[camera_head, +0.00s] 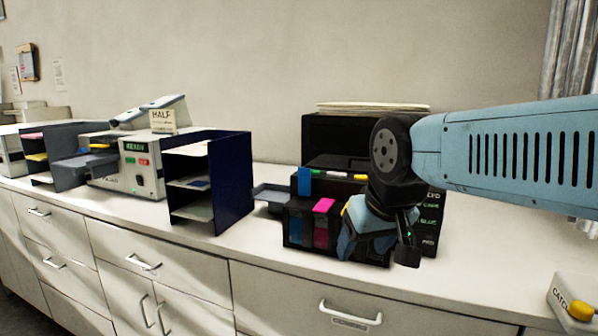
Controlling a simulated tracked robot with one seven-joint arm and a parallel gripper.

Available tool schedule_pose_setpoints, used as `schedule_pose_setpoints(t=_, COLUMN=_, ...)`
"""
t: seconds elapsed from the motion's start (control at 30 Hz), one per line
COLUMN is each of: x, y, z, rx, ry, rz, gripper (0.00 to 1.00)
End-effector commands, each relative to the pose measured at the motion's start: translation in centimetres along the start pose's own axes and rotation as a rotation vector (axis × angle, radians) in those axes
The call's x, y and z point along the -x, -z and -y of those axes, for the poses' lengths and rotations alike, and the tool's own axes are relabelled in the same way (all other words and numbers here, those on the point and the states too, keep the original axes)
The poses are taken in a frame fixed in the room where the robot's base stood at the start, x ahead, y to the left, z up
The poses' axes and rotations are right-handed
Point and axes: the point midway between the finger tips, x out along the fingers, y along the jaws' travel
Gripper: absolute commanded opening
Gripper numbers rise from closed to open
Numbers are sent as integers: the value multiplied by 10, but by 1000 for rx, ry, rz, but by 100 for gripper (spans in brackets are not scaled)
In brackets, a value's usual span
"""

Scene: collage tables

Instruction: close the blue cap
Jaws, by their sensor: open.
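The blue cap (304,181) stands upright, raised above the back left of a black ink-tank unit (294,226). A magenta cap (323,205) lies lower and further forward, beside it to the right. My gripper (382,246) is open at the front right of the unit, to the right of both caps and apart from the blue cap. My gripper and wrist hide the unit's right part, including most of whatever is behind them. No object shows between the jaws.
A black printer (343,133) with stacked paper on top stands behind the unit. A dark blue shelf box (231,181) and a grey machine (138,172) stand to the left. A box with a yellow button (579,311) is at the lower right.

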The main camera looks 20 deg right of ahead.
Motion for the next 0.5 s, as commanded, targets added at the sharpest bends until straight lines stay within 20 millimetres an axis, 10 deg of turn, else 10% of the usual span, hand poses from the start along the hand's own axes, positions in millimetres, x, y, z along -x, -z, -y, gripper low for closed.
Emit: schedule_pose_setpoints(t=0.5, x=2, y=4, z=0, rx=6, ry=0, rz=2, gripper=62)
